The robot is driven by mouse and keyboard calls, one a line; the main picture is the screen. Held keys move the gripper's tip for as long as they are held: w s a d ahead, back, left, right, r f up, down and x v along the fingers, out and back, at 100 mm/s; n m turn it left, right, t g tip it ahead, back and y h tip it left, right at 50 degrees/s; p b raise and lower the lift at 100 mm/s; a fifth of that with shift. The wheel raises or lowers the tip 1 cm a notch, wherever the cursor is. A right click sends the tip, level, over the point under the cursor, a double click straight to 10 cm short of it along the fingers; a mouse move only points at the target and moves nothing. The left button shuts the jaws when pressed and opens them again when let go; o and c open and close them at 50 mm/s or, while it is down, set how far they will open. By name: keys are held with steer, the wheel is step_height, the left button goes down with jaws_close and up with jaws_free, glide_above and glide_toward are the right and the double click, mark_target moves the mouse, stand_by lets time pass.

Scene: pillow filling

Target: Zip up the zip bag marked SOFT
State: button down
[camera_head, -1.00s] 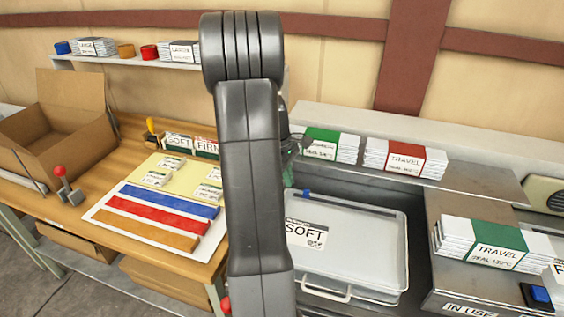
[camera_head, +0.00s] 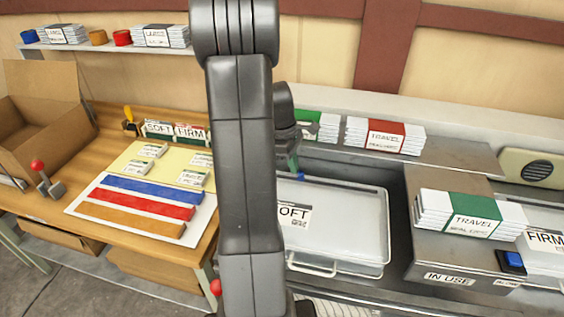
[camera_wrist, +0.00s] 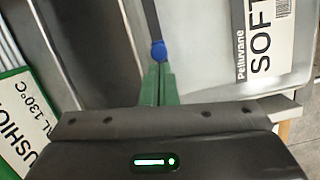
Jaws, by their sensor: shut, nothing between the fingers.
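The zip bag marked SOFT (camera_head: 345,225) lies flat on the dark bench, pale and see-through with a white handle at its front. My arm hides its left part in the head view. Its blue zip slider (camera_head: 300,176) sits at the far left end; it also shows in the wrist view (camera_wrist: 158,50), with a dark strip running up from it. My gripper (camera_head: 293,164) has green fingers, shut and empty. In the wrist view the fingertips (camera_wrist: 158,70) end right at the slider; I cannot tell whether they touch it.
A shelf behind the bag holds green-banded and red TRAVEL packs (camera_head: 385,136). On the right are a metal box marked IN USE (camera_head: 425,260), with a TRAVEL pack (camera_head: 470,215) on it, a blue button (camera_head: 511,261) and a FIRM bag (camera_head: 545,262). A wooden table stands left.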

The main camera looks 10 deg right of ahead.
steer(key=s+d, duration=0.2)
steer(key=d, duration=0.4)
steer(key=s+d+p, duration=0.1)
steer(key=s+d, duration=0.2)
steer(key=d, duration=0.3)
steer(key=s+d, duration=0.3)
steer(key=d, duration=0.4)
steer(key=shift+a+p, duration=0.1)
steer(key=shift+p, duration=0.2)
steer(key=w+a+r, duration=0.1)
steer(key=a, duration=0.1)
steer(key=w+a+r, duration=0.1)
steer(key=shift+w+a+r, duration=0.15)
steer(key=shift+w+a, duration=0.2)
steer(key=shift+w, duration=0.05)
steer(key=s+v, duration=0.1)
steer(key=v, duration=0.7)
steer(key=shift+w+r, duration=0.15)
steer(key=shift+w, duration=0.15)
steer(key=x, duration=0.9)
steer(key=shift+s+d+f+p, duration=0.1)
steer(key=shift+d+f+p, duration=0.05)
steer(key=shift+f+p, duration=0.2)
steer(key=s+d, duration=0.1)
steer(key=s+d+f+b, duration=0.1)
steer(key=d, duration=0.1)
steer(key=shift+d, duration=0.1)
steer(key=shift+w+a, duration=0.25)
steer(key=shift+a, duration=0.25)
